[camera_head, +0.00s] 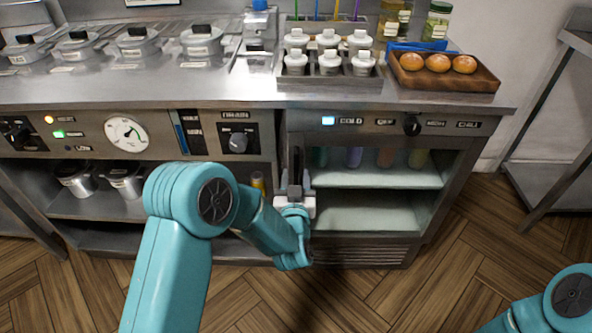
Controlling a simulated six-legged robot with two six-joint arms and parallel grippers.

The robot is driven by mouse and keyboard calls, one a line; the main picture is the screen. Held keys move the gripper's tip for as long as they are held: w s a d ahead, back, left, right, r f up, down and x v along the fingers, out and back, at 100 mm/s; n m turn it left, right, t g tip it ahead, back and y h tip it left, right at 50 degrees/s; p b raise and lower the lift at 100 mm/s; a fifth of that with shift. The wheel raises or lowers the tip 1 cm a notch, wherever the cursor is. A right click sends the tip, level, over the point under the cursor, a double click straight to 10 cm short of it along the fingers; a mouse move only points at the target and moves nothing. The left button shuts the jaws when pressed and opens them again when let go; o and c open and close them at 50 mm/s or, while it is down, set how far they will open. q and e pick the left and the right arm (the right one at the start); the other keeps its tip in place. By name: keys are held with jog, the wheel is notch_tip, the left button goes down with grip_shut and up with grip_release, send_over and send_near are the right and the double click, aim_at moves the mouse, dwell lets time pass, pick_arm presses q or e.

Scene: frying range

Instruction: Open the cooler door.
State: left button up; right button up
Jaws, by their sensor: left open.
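The cooler (425,226) is the right-hand unit under the counter, with a lit panel along its top. Its pale shelves and several bottles show inside. I cannot tell whether a clear door pane covers them. A dark upright bar, seemingly the door handle (297,165), is at the left edge of the cooler front. My left gripper (295,190) is open at the lower part of this bar, with its pale fingers on either side. Contact is unclear, and my wrist hides the lower left of the front. My right arm shows at the bottom right; its gripper is out of view.
On the counter are a rack of white-capped bottles (328,84), a wooden tray (480,82) with three buns, and several lidded metal pans (138,46). A metal side table (545,185) stands at the right. The wooden floor (465,265) before the cooler's right side is clear.

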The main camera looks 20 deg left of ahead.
aim_at(296, 168)
pick_arm(q)
jog(key=shift+x, duration=1.7)
grip_shut()
